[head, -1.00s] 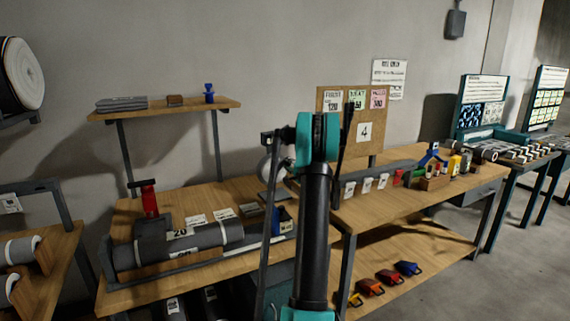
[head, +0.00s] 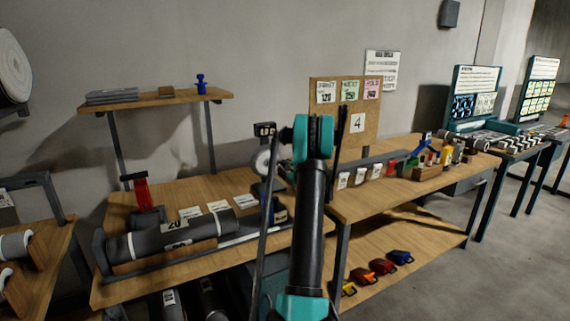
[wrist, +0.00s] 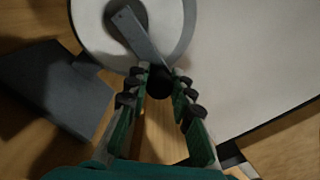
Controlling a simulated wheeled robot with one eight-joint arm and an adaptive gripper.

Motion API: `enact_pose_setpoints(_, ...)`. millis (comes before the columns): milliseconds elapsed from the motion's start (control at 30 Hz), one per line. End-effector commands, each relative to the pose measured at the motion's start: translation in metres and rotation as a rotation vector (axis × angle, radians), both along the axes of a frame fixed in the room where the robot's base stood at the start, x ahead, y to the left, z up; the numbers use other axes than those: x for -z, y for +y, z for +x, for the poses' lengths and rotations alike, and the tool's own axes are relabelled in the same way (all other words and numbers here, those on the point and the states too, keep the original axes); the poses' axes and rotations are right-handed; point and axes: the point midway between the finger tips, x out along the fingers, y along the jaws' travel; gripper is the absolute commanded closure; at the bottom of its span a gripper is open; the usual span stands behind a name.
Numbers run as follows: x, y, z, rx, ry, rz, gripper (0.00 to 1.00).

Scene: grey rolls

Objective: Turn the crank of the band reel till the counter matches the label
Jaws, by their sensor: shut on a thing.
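The band reel (wrist: 182,30) shows in the wrist view as a white disc with a grey hub. A flat grey crank arm (wrist: 135,30) runs from the hub down to a dark knob (wrist: 159,86). My gripper (wrist: 160,82) is shut on this knob, with a green-backed finger on each side. In the head view the reel (head: 261,163) is partly hidden behind my arm. The small black counter (head: 264,130) stands above it; its pale digits are too small to read surely. Several white labels (head: 218,206) lie on the bench; which one belongs to the reel is unclear.
A grey roll (head: 165,240) lies in a cradle on the left bench, beside a red-topped tool (head: 141,193). A pinboard (head: 330,112) with cards stands behind the right bench. Coloured scoop-like pieces (head: 383,266) lie on its lower shelf. Open floor is at the right.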

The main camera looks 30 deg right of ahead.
Motion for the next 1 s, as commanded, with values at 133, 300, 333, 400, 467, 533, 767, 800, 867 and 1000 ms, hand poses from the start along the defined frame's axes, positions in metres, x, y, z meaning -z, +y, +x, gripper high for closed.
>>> enact_pose_setpoints(133,0.0051,-0.0001,-0.0003,0.001,0.003,0.070,1.00)
enact_pose_setpoints(300,0.0083,0.0007,-0.0003,0.001,0.004,0.120,1.00)
enact_pose_setpoints(333,0.0087,0.0007,-0.0003,0.001,0.004,0.126,1.00)
enact_pose_setpoints(400,0.0094,0.0009,-0.0003,0.001,0.005,0.136,1.00)
enact_pose_setpoints(467,0.0097,0.0010,-0.0003,0.001,0.005,0.142,1.00)
enact_pose_setpoints(533,0.0098,0.0010,-0.0003,0.001,0.005,0.145,1.00)
enact_pose_setpoints(767,0.0098,0.0010,-0.0003,0.001,0.005,0.145,1.00)
enact_pose_setpoints(800,0.0098,0.0010,-0.0003,0.001,0.005,0.145,1.00)
enact_pose_setpoints(867,0.0098,0.0010,-0.0003,0.001,0.005,0.145,0.76)
enact_pose_setpoints(1000,0.0098,0.0012,-0.0002,0.001,0.005,0.144,0.59)
